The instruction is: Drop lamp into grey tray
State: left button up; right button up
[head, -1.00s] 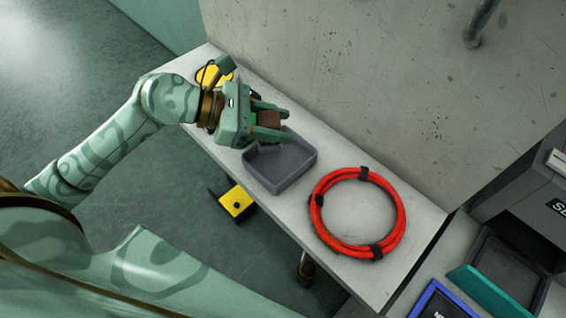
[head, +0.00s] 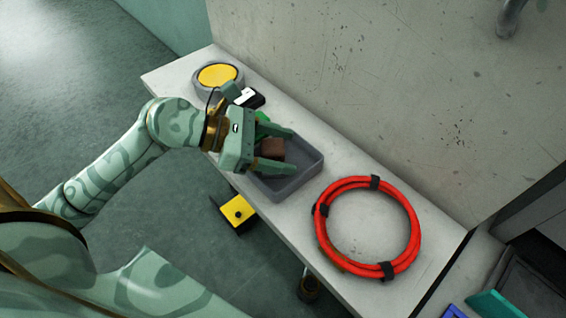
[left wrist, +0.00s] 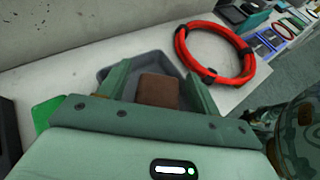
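A brown block (head: 271,150) sits between the fingers of my left gripper (head: 277,148), low over or in the grey tray (head: 312,172). I take it for the lamp, though no lamp detail shows. The left wrist view shows the block (left wrist: 158,91) with gaps to both fingers, so the gripper is open around it. The tray (left wrist: 150,59) is behind the fingers there. Whether the block rests on the tray floor is hard to tell. My right gripper is not in view.
A red cable ring (head: 375,183) with black ties lies right of the tray on the bench. A round yellow-topped thing (head: 217,75), a black-and-white item (head: 249,97) and something green (head: 263,117) lie beyond the gripper. The wall stands close behind the bench.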

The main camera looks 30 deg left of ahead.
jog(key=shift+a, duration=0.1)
pick_arm(q)
jog(key=p+v, duration=0.4)
jog(key=v, duration=1.2)
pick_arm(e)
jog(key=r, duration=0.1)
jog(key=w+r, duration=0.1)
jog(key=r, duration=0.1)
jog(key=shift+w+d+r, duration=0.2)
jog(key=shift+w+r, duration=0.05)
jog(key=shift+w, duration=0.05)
pick_arm(q)
jog(key=shift+s+a, duration=0.1)
jog(key=shift+a, duration=0.05)
